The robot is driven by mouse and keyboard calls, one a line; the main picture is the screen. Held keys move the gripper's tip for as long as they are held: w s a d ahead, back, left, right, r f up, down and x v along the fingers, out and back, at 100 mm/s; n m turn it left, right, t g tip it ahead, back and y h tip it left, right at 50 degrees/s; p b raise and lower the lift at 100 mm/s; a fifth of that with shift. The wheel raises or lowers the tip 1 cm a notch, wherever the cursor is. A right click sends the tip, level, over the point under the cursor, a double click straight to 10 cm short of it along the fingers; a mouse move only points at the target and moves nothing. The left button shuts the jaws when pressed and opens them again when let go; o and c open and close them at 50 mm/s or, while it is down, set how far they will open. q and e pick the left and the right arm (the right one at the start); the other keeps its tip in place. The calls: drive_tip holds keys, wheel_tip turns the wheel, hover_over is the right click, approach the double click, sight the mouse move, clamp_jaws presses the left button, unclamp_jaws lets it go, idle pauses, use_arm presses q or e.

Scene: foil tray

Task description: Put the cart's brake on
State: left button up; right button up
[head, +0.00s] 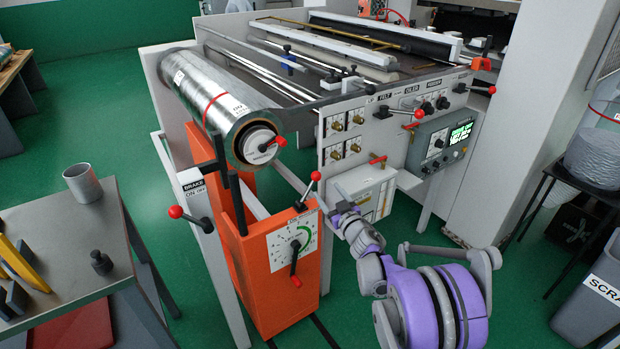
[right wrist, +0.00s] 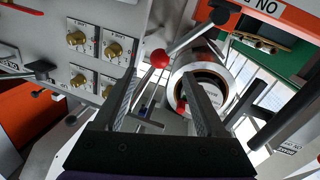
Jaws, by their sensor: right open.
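The orange cart (head: 254,262) stands under the film roll (head: 218,103). A label reading BRAKE, ON, OFF (head: 193,185) is on a grey post left of the cart; it also shows in the right wrist view (right wrist: 289,149). Below it a lever with a red ball (head: 176,212) points left from a dark pivot. Another red-ball lever (head: 315,176) rises from the cart's top; its ball shows in the right wrist view (right wrist: 160,58). My right gripper (right wrist: 161,78) is open and empty, with that ball beyond its fingertips, in line with the gap. My left gripper is out of view.
A machine panel with brass knobs (head: 345,122) stands behind the cart, close to my right gripper. A dial plate (head: 292,243) is on the cart's front. A grey workbench (head: 95,225) with a metal cup (head: 82,183) is at left. Green floor lies between bench and cart.

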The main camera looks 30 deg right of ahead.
sight(319, 179)
drive_tip(key=w, duration=0.6)
drive_tip(key=w+d, duration=0.1)
drive_tip(key=w, duration=0.2)
drive_tip(key=shift+w, duration=0.3)
clamp_jaws()
drive_tip(key=shift+d, duration=0.15)
idle(0.8)
